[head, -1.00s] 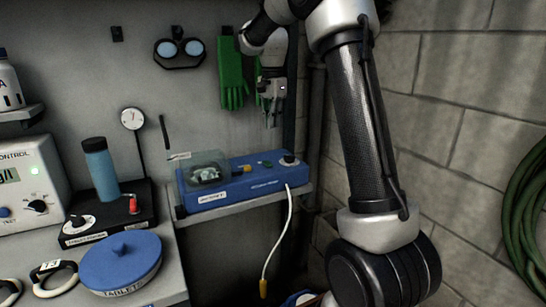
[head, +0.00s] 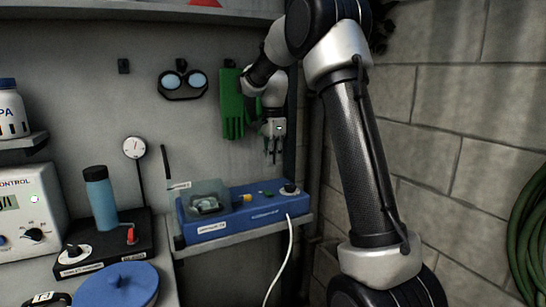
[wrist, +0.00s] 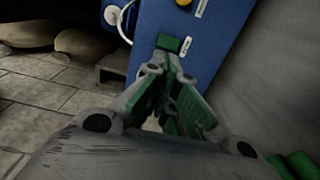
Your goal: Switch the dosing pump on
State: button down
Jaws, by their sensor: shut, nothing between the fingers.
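The blue pump box (head: 215,232) stands on a shelf against the back wall, with a clear cover at its left end. On its top are a yellow knob (head: 247,197), a small green switch (head: 267,193) and a dark round knob (head: 289,190) at the right end. My gripper (head: 272,158) points down above the box's right half, apart from it in the head view. In the wrist view my gripper (wrist: 163,62) is shut and empty, its tips over the blue box (wrist: 150,18). A green block shows at the tips; I cannot tell whether it is the switch.
A white cable (head: 284,262) hangs from the box's right end. Green gloves (head: 232,105) hang behind my gripper, with goggles (head: 182,85) to their left. A blue bottle (head: 100,200) and a black unit (head: 105,248) stand left. A block wall (head: 440,150) is at right.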

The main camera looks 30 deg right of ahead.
aim_at(273, 196)
notch_tip(273, 196, down, 10)
jog(key=shift+r, duration=0.2)
jog(key=shift+f, duration=0.15)
jog(key=shift+s+f, duration=0.15)
jog(key=shift+f, duration=0.1)
dwell(0.4)
jog(key=shift+w+r, duration=0.3)
jog(key=shift+w, duration=0.5)
